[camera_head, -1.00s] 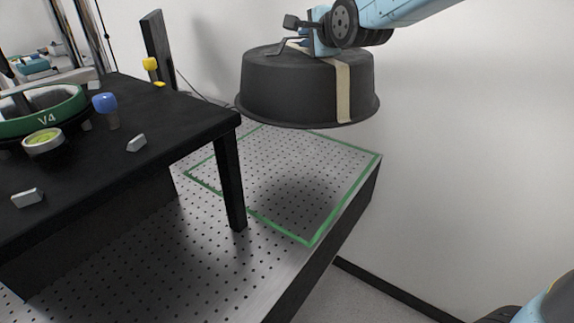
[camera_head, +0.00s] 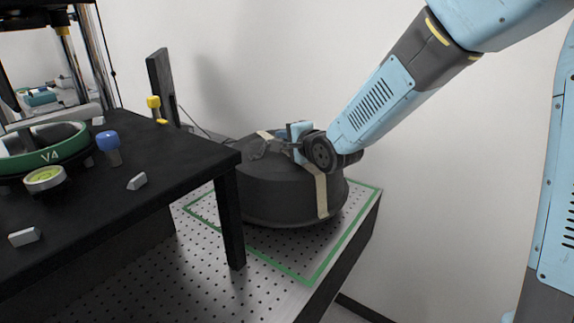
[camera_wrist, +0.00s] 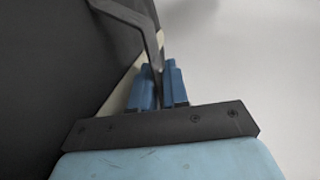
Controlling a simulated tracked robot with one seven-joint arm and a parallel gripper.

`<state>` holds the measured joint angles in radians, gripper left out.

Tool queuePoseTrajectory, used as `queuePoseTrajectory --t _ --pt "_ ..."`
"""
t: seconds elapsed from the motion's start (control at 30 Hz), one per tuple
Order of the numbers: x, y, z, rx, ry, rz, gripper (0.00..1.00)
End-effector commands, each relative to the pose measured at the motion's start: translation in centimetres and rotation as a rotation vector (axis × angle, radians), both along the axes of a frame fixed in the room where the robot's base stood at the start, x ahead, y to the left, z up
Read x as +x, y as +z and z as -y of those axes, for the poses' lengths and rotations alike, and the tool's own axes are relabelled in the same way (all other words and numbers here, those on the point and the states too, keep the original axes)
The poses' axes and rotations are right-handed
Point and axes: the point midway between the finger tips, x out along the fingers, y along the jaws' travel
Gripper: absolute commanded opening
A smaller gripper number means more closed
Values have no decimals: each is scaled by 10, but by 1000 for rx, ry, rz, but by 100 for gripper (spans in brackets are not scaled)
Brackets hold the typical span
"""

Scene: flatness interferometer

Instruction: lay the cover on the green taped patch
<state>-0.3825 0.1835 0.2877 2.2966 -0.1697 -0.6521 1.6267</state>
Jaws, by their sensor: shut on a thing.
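The cover (camera_head: 280,195) is a dark, round, drum-like lid with a beige tape strip down its side. In the head view it is upright over the green taped patch (camera_head: 339,247), within or close to its outline; I cannot tell for sure whether its rim touches the perforated board. My gripper (camera_head: 290,145) is at the top of the cover. In the wrist view my gripper (camera_wrist: 159,85) is shut on the cover's dark handle (camera_wrist: 150,30), with the cover's dark surface (camera_wrist: 45,70) to the left. The patch's far part is hidden behind the cover.
A black raised table (camera_head: 90,205) stands at left, its front leg (camera_head: 231,225) close to the cover. On it are a green ring marked V4 (camera_head: 50,152), a blue knob (camera_head: 108,145) and small grey blocks. A white wall (camera_head: 440,220) is on the right.

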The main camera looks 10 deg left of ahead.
Motion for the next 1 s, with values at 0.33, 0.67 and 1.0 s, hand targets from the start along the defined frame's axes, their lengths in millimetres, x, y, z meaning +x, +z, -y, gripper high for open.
queuePoseTrajectory --t 0.33,0.67,1.0 --pt "0 -27 0 -1 1 -1 0" --pt "0 -53 0 1 -1 2 0" --pt "0 -55 0 0 0 0 21"
